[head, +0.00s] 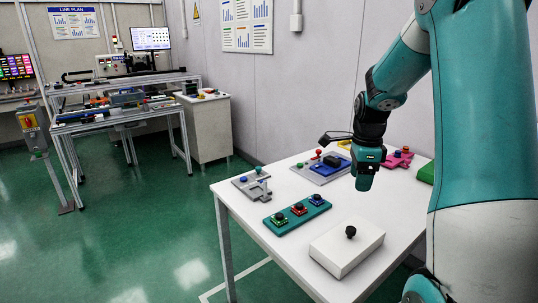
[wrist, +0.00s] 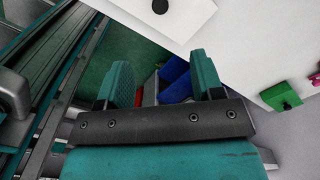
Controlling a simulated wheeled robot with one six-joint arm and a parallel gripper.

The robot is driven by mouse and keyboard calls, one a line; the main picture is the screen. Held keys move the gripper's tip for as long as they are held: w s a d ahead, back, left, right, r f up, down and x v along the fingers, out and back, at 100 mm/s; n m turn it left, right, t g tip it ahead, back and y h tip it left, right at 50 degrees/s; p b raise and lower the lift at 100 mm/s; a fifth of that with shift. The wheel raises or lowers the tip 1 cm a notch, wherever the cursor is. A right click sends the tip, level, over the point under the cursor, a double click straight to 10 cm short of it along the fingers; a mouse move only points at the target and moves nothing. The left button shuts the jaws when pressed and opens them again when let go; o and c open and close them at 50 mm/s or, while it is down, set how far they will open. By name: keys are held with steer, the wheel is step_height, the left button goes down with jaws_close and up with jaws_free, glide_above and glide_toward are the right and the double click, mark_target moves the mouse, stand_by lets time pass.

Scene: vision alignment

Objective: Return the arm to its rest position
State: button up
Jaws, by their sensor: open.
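My arm (head: 400,70) reaches down from the upper right of the head view. My gripper (head: 366,182) hangs above the white table, behind the white box as seen there, with nothing visibly held. In the wrist view, the two teal fingers of my gripper (wrist: 163,80) stand apart. Blue and red shapes (wrist: 175,72) show between and beyond them; I cannot tell what they are. The fingertips are small and partly hidden in the head view.
The white table (head: 403,200) bears a white box with a black knob (head: 347,247), a teal plate with several buttons (head: 297,212), a grey fixture (head: 251,184), a blue-grey block (head: 321,168) and a pink piece (head: 398,158). Green floor (head: 150,235) lies open to the left.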

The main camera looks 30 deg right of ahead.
steer(key=shift+a, duration=0.1)
steer(key=s+a+r+n+t+y, duration=0.1)
steer(key=a+r+n, duration=0.2)
steer(key=a+n, duration=0.7)
steer(key=a+r+n+y, duration=0.1)
steer(key=a+r+n, duration=0.1)
steer(key=a+n, duration=0.8)
steer(key=s+a+r+n+g+y, duration=0.1)
steer(key=s+a+r+n+y, duration=0.1)
steer(key=s+a+n, duration=1.1)
steer(key=s+a, duration=0.1)
steer(key=a, duration=0.4)
steer(key=shift+s, duration=0.15)
